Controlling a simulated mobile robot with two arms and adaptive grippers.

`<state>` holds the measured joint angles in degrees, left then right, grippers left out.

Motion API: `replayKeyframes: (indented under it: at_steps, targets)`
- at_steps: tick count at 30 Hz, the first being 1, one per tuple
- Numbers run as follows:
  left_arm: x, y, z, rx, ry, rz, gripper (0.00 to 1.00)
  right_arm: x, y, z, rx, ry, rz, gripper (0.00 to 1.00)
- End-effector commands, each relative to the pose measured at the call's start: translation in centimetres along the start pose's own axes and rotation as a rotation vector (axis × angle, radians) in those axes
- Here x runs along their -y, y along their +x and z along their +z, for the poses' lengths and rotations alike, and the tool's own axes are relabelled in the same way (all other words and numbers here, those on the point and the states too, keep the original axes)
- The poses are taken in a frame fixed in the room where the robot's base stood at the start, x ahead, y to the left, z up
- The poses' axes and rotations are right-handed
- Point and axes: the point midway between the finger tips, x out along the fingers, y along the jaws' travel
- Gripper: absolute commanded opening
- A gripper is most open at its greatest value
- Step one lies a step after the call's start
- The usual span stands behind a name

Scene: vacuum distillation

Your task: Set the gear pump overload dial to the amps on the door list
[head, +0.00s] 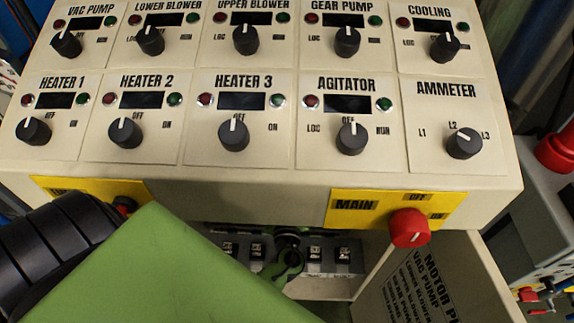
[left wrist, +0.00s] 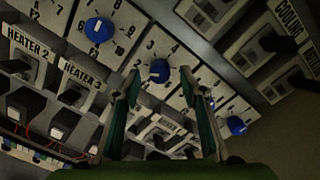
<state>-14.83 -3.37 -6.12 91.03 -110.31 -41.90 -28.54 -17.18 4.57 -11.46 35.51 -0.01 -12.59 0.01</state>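Several blue overload dials show in the left wrist view; the middle one (left wrist: 159,70) lies between and just beyond my left gripper's fingertips (left wrist: 163,84). Its white mark points left, near the low numbers. I cannot tell whether the fingers touch it, and its motor label is not readable. My left gripper is open; in the head view it shows (head: 287,258) at the cabinet opening, partly behind my green arm part. The open door (head: 440,285) carries a motor list with VAC PUMP and LOWER BLOWER lines readable; the amps are not readable. My right gripper is not in view.
The sloped control panel (head: 292,170) overhangs the cabinet opening. A red MAIN knob (head: 410,228) sits at its lower right. Other blue dials (left wrist: 99,30) and (left wrist: 236,125) flank the middle one. Black relays marked HEATER 2 and HEATER 3 (left wrist: 72,90) stand at the left.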

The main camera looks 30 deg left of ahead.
Motion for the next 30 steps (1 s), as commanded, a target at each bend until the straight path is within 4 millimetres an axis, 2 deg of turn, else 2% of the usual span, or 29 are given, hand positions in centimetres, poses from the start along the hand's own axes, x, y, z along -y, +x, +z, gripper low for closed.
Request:
replayKeyframes:
  at_steps: [1, 6, 16, 20, 21, 30]
  targets:
    - [0.1, 0.8, 0.1, 0.002, 0.001, 0.000, 0.39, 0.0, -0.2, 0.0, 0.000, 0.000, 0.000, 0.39]
    - [0.1, 2.1, 0.0, 0.000, 0.000, 0.000, 0.39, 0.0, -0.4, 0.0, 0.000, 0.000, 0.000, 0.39]
    - [-0.1, 2.4, 0.0, 0.000, 0.000, 0.001, 0.39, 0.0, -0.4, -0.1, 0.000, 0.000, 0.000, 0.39]
    - [0.0, 2.4, 0.0, 0.000, 0.000, 0.000, 0.05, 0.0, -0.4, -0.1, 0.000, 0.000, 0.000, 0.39]
    - [0.0, 2.4, 0.0, 0.000, 0.000, 0.000, 0.00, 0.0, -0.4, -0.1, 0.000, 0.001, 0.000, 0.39]
    - [0.0, 2.4, 0.0, 0.000, 0.018, 0.000, 0.00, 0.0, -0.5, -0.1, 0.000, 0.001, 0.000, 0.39]
